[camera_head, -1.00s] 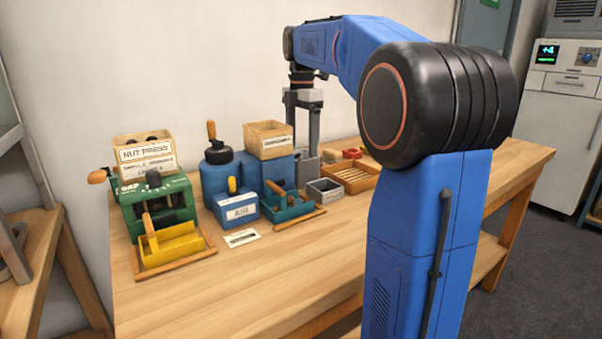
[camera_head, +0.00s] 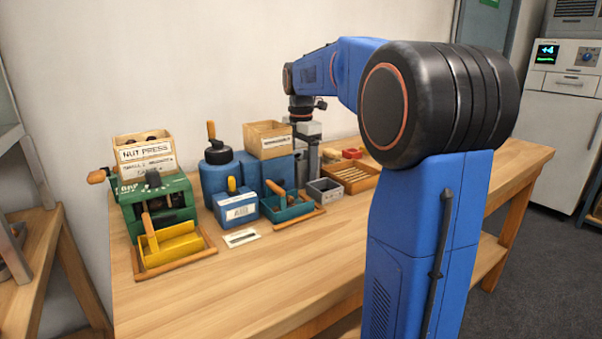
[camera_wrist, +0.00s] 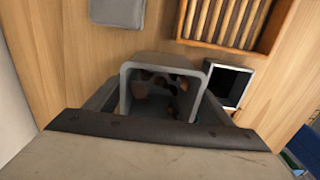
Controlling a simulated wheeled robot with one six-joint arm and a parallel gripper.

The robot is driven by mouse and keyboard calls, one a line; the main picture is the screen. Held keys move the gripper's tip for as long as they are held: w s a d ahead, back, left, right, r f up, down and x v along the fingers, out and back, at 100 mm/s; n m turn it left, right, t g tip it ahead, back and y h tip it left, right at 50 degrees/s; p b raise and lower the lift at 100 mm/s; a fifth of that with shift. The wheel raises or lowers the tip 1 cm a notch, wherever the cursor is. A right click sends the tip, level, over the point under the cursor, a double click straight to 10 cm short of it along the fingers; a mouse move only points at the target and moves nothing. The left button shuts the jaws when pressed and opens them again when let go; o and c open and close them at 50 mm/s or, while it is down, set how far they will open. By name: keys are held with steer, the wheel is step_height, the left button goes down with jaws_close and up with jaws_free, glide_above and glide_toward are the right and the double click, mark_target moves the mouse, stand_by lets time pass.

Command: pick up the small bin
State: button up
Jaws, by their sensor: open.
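A grey open bin (camera_wrist: 163,66) with brown chestnuts inside shows in the wrist view. My gripper (camera_wrist: 157,103) is open, with one dark finger along each side of this bin. I cannot tell whether the fingers touch it. In the head view my gripper (camera_head: 306,165) points straight down behind the front grey bin, and the bin between its fingers is mostly hidden. A second, lower grey bin (camera_head: 325,191) stands just in front; in the wrist view this bin (camera_wrist: 245,80) is to the right and its inside looks dark. I cannot tell which is the small bin.
A slotted wooden tray (camera_head: 372,177) lies to the right. A blue machine (camera_head: 216,178) with a wooden box (camera_head: 268,139) stands left of my gripper, with a teal tray (camera_head: 290,208) in front. The front of the table (camera_head: 250,285) is clear.

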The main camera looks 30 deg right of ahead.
steer(key=shift+c, duration=0.3)
steer(key=c, duration=1.3)
